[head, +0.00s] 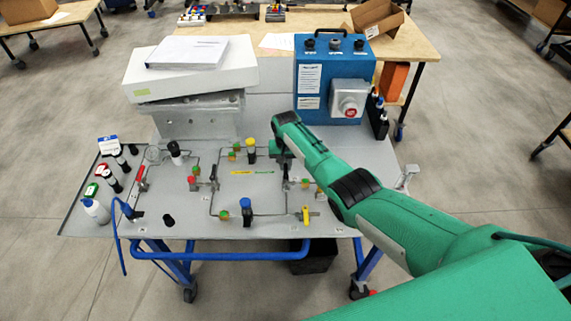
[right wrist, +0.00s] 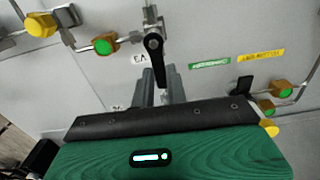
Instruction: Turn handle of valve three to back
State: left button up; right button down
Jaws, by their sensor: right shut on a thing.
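My right gripper (head: 281,157) reaches over the panel from the right, beside a valve with a black handle (head: 286,173). In the right wrist view, the black handle (right wrist: 155,58) hangs from its metal valve body next to an upside-down label (right wrist: 138,60) that seems to read V3. The two grey fingers of my right gripper (right wrist: 161,88) are shut on the handle's free end, which is partly hidden between them. My left gripper is not in view.
Pipes with green, red and yellow fittings (head: 225,215) surround the valve on the grey panel table. A blue control box (head: 335,75) stands behind my right arm. A blue-knobbed valve (head: 246,205) and a yellow-handled one (head: 305,214) stand nearer the front edge.

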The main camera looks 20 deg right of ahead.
aim_at(286, 168)
jog(key=shift+w+r, duration=0.1)
jog(key=shift+r, duration=0.05)
jog(key=c, duration=1.4)
grip_release()
notch_tip(286, 168, up, 14)
jog(key=b, duration=0.2)
jog(key=shift+f, duration=0.2)
